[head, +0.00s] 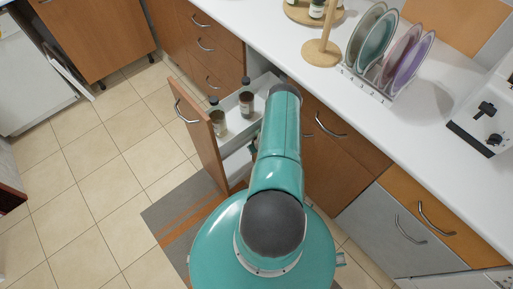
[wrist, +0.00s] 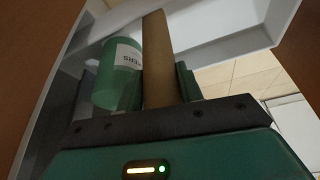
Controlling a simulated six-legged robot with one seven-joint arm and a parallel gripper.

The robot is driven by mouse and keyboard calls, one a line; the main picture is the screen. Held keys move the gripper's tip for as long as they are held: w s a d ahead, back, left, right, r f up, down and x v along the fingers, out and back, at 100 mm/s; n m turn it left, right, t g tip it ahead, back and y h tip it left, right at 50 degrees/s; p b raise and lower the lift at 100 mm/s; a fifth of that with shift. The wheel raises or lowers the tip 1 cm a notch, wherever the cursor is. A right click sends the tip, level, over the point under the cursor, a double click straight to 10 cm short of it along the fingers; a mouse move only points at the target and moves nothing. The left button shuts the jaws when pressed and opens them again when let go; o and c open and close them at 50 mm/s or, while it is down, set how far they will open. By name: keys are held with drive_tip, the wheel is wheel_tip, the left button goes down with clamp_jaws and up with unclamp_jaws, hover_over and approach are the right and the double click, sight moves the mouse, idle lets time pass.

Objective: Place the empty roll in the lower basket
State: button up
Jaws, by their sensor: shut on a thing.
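The empty roll (wrist: 157,52) is a brown cardboard tube, seen in the wrist view between the fingers of my gripper (wrist: 160,84). My gripper is shut on it. A white basket wall (wrist: 225,38) lies close beyond the roll; whether they touch I cannot tell. In the head view the pull-out cabinet is open, and a white part of the lower basket (head: 237,164) shows below the upper basket (head: 262,84). My arm hides the gripper and the roll there.
A green labelled container (wrist: 118,75) is just left of the roll in the wrist view. Two dark jars (head: 246,103) stand in the upper basket. The wooden cabinet front (head: 197,135) stands out over the floor. The counter (head: 400,125) holds a plate rack (head: 368,86).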

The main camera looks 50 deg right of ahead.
drive_tip(key=o, duration=1)
drive_tip(key=shift+r, duration=0.1)
drive_tip(key=v, duration=1.2)
drive_tip(key=shift+r, duration=0.45)
